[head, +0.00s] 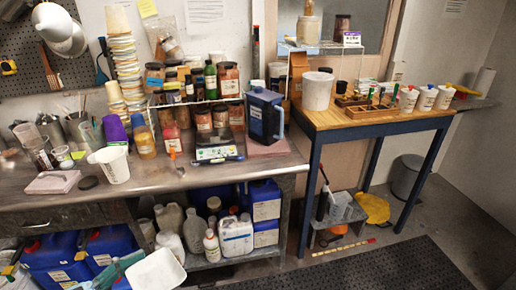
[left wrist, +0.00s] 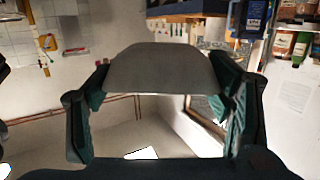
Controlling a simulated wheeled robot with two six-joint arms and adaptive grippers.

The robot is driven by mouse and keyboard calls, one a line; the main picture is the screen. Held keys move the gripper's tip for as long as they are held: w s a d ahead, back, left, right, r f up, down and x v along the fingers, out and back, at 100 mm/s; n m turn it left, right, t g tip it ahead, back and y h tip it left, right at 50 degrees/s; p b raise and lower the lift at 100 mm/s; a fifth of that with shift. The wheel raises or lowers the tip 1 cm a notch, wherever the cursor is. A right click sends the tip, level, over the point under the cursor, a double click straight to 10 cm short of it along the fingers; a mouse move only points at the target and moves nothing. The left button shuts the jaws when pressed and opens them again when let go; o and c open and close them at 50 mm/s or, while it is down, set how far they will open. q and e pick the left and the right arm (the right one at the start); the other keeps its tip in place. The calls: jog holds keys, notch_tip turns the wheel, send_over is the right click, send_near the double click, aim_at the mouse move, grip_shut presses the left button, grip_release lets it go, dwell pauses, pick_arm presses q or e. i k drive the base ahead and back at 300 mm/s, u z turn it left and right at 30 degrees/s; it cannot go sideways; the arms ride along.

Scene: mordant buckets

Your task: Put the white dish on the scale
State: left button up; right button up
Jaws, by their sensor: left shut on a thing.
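The white dish (head: 157,271) is at the bottom left of the head view, in front of and below the bench edge. My left gripper (head: 118,267) is shut on it at its left side. In the left wrist view the dish (left wrist: 160,72) shows as a shaded grey shape between the two teal fingers of my left gripper (left wrist: 163,88). The scale (head: 215,155) sits on the steel bench, up and to the right of the dish, and the two are well apart. Its top looks clear. My right gripper is in neither view.
A blue jug (head: 263,115) stands right of the scale, and a rack of jars (head: 205,115) stands behind it. A white cup (head: 113,165) is left of it. An orange-handled tool (head: 174,160) lies close by. Blue canisters (head: 60,255) stand beneath the bench.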

aim_at(214, 134)
jog(key=z, duration=1.3)
jog(key=i, duration=1.65)
jog(key=u, duration=0.35)
jog(key=i, duration=0.9)
jog(key=u, duration=1.4)
jog(key=i, duration=0.45)
jog(key=u, duration=0.45)
